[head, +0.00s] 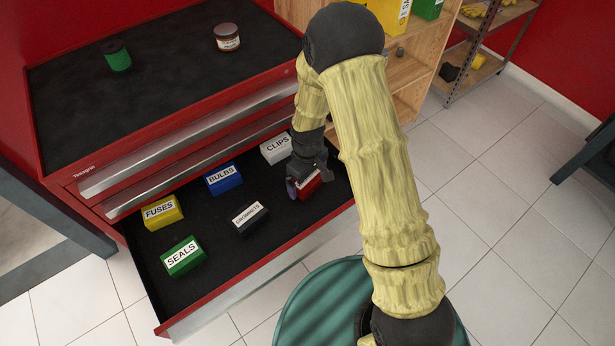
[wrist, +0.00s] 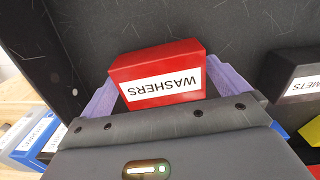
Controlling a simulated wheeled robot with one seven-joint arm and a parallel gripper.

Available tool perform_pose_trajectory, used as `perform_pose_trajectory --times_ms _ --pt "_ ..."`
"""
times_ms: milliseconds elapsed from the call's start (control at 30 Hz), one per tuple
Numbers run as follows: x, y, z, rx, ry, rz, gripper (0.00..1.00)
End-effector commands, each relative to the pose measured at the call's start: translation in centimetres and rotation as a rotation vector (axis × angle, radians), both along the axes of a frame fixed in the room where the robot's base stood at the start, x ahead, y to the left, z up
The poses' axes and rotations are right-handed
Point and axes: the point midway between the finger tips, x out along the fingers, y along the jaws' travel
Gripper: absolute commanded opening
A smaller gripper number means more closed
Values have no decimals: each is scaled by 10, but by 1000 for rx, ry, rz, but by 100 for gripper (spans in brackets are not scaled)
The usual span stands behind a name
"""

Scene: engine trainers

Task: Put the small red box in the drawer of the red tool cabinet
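The small red box (wrist: 160,71), with a white WASHERS label, is between the purple fingers of my gripper (wrist: 160,80) in the wrist view. The fingers lie against both its ends, so my gripper looks shut on it. In the head view the red box (head: 309,187) shows partly, below my gripper (head: 303,180), over the right part of the open drawer (head: 222,282). I cannot tell whether it touches the drawer floor. The red tool cabinet (head: 60,140) stands at the left with this lower drawer pulled out.
The drawer also holds a yellow FUSES box (head: 162,212), a blue BULBS box (head: 224,179), a white CLIPS box (head: 275,149), a green SEALS box (head: 184,258) and a black box (head: 250,218). A green spool (head: 117,56) and a jar (head: 227,38) stand on the cabinet top.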

Motion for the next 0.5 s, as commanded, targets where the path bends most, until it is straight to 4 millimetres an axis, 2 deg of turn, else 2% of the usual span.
perform_pose_trajectory --times_ms 300,500 --pt "1 0 7 1 -2 0 100" --pt "2 -1 35 2 -5 -3 100"
